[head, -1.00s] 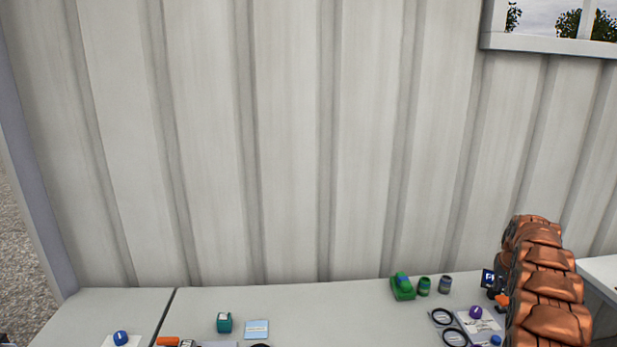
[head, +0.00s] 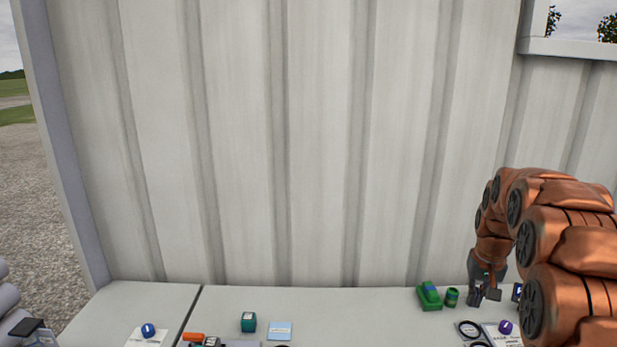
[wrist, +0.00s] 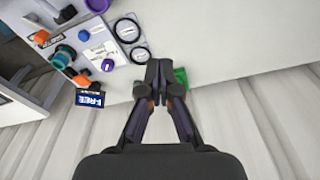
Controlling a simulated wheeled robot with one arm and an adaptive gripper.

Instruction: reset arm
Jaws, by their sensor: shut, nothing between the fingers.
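My gripper (head: 483,296) is at the end of my copper-coloured arm, on the right of the head view, near the back of the worktable. In the wrist view my gripper (wrist: 158,72) has its two dark fingers together, with nothing between them. A green object (head: 429,296) and a small green can (head: 451,297) stand just left of my gripper in the head view. Part of a green thing (wrist: 181,77) shows beside the fingertips in the wrist view. Whether the fingers touch it I cannot tell.
The worktable (head: 340,308) runs along a ribbed wall. The table's middle back is clear.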

